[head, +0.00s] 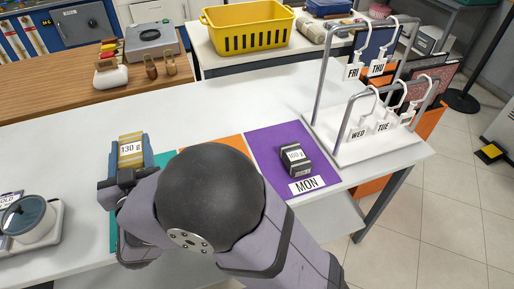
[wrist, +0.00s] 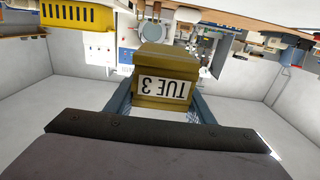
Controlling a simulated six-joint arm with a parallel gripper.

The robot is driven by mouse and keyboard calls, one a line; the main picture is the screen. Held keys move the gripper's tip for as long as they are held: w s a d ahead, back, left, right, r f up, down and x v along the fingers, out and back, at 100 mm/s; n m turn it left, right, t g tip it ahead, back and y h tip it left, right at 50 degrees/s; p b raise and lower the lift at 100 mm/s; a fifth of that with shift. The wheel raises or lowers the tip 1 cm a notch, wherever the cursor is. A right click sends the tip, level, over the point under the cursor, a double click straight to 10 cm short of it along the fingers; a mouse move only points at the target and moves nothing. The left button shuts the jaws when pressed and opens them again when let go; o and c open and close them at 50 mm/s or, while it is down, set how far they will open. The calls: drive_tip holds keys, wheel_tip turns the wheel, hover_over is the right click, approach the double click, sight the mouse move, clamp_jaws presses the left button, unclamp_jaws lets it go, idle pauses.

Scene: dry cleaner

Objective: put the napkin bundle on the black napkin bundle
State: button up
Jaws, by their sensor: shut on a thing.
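In the wrist view the bundle (wrist: 166,72) sits between the fingers (wrist: 161,103) and shows an upside-down "TUE 3" label. The black napkin bundle (head: 295,160) with a "100 g" label rests on the purple mat (head: 265,139), right of my arm and apart from my gripper. The height of the held bundle above the table is hard to tell.
My arm hides much of the orange mat (head: 222,142) and teal mat (head: 162,159). A "MON" card (head: 306,185) lies in front of the black bundle. A white rack (head: 372,148) with metal rails stands right. The white table (head: 220,100) is clear behind.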

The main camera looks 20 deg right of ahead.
drive_tip(key=w+d+r+p, duration=0.3)
drive_tip(key=w+d+p, duration=0.15)
drive_tip(key=d, duration=0.55)
drive_tip(key=w+d+r+p, duration=0.25)
drive_tip(key=w+d, duration=0.25)
drive_tip(key=d, duration=0.4)
drive_tip(key=p, duration=0.3)
hover_over(296, 155)
drive_tip(key=shift+f, duration=2.85)
drive_tip(key=shift+f, duration=0.1)
drive_tip(key=shift+f+p, duration=0.3)
drive_tip(key=shift+f, duration=4.6)
